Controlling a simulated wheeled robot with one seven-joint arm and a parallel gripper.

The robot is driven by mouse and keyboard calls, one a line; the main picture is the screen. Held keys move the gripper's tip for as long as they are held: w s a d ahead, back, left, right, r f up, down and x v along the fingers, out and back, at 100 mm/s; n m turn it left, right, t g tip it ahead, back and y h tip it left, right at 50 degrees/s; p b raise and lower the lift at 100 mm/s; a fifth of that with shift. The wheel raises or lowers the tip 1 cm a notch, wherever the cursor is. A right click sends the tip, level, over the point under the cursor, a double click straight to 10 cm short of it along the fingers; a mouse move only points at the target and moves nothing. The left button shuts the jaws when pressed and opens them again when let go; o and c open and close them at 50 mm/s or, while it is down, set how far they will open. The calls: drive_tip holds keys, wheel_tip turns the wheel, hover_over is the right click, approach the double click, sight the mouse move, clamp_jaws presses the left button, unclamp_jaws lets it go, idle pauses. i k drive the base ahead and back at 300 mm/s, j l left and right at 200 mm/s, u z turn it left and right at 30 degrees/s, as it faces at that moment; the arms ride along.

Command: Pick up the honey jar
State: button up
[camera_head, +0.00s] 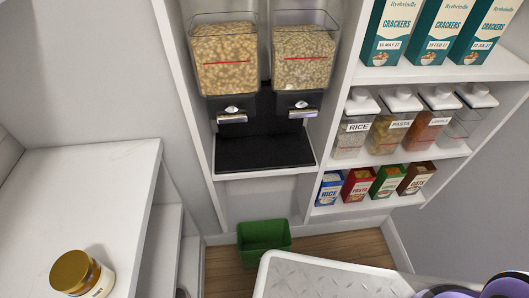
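The honey jar (82,274) stands on a white counter (95,180) at the lower left, close to the bottom edge of the picture. It has a gold lid and a pale body with a white label that seems to read HONEY. The jar looks upright, with bare counter around the part that shows. My gripper is not in view, so its distance from the jar cannot be told.
A green bin (264,243) stands on the wooden floor. Two cereal dispensers (224,60) (303,58) stand over a black tray (264,152). Shelves on the right hold cracker boxes (443,30), labelled canisters (397,128) and small packets (387,182). The counter's far part is clear.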

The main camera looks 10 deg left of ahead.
sight(76, 273)
drive_tip(key=u, duration=0.45)
drive_tip(key=i+u, duration=0.1)
drive_tip(key=u, duration=0.75)
drive_tip(key=l+u, duration=0.1)
drive_tip(key=u, duration=0.35)
drive_tip(key=l+u, duration=0.1)
drive_tip(key=u, duration=0.75)
drive_tip(key=k+j+u, duration=0.35)
drive_tip(key=i, duration=0.1)
